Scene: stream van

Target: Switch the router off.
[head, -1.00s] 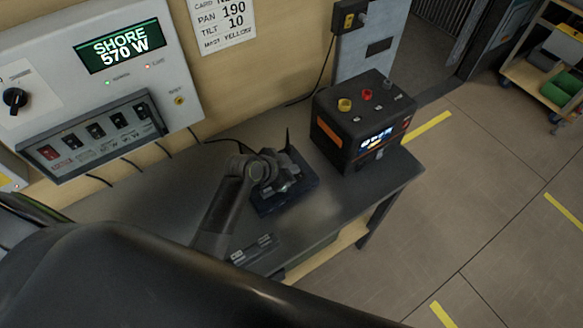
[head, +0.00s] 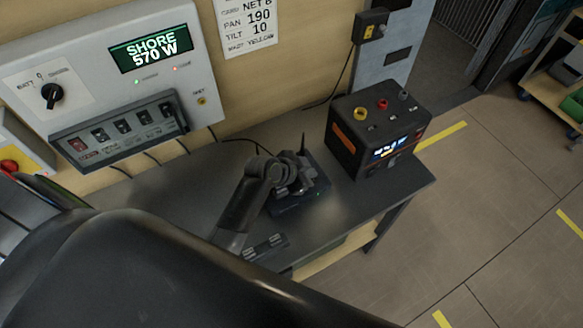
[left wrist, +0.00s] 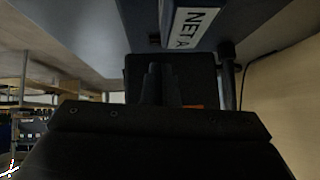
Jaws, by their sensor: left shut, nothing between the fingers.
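The router (head: 314,203) is a dark blue box with an upright black antenna (head: 304,143), lying on the grey bench. In the left wrist view its underside-up picture shows a blue face (left wrist: 235,20) with a white label reading NET A (left wrist: 193,22). My left gripper (head: 293,180) is over the router and hides much of its top. Its fingers (left wrist: 160,85) are shut with nothing between them; I cannot tell whether they touch the router. The router's switch cannot be made out. My right gripper is not in view.
A black power box (head: 350,147) with coloured knobs stands right of the router. A wall panel (head: 200,75) with several switches reads SHORE 570 W. A small dark device (head: 262,247) lies at the bench's front. The bench (head: 185,195) is clear to the left.

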